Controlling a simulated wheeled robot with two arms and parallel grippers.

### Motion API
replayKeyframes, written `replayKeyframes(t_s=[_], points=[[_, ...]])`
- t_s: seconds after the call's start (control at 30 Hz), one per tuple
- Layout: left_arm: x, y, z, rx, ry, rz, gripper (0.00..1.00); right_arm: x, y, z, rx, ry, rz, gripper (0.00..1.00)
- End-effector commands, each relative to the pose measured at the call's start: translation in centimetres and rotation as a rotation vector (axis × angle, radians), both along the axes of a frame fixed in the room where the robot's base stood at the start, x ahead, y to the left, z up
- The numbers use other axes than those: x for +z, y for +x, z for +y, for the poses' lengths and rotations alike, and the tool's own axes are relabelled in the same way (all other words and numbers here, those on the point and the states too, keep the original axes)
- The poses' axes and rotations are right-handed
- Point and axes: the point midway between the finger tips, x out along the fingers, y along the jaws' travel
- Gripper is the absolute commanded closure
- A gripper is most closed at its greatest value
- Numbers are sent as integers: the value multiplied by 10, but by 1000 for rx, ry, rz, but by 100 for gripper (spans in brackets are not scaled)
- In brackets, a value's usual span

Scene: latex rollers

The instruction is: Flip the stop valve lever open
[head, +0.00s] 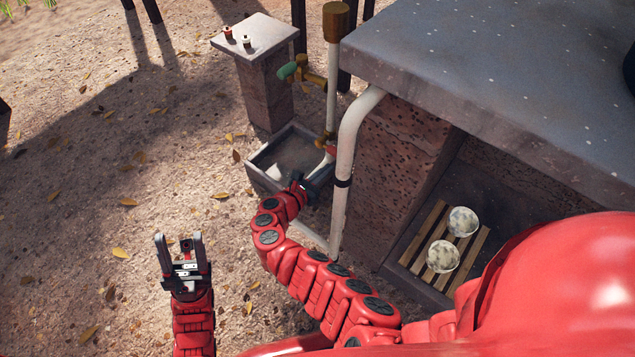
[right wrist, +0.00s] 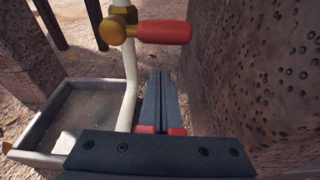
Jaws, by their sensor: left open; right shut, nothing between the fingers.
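The stop valve has a red lever (right wrist: 164,32) on a brass body (right wrist: 114,29), fitted on a pale upright pipe (right wrist: 129,90). In the right wrist view the lever lies roughly level, pointing right. In the head view the lever (head: 331,150) shows small, just beyond my right gripper (head: 320,172). In the right wrist view my right gripper (right wrist: 160,72) is shut and empty, its tips just below the lever in the picture; contact cannot be told. My left gripper (head: 178,240) is open and empty above the ground, away from the valve.
A stone basin (head: 262,178) lies below the valve. A brick pillar (head: 265,95) stands behind it, and a green-handled tap (head: 288,71) is above. A white pipe (head: 343,165) and a brick wall under a stone counter (head: 480,70) crowd the right. The ground at left is open.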

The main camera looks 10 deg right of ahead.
Motion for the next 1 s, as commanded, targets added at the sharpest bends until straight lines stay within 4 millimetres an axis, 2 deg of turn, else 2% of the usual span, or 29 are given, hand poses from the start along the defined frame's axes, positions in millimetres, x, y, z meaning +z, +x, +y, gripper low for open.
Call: replayKeyframes(t_s=[0.3, 0.77, 1.0], points=[[-2, 0, -1, -2, 4, 0, 50, 18, 4, -9, -2, -2, 1, 100], [-1, 0, -1, -1, 3, 0, 50, 21, 4, -9, -2, -3, 4, 100], [8, -1, 3, 6, -16, -2, 50, 25, 3, -18, -4, -32, 41, 100]])
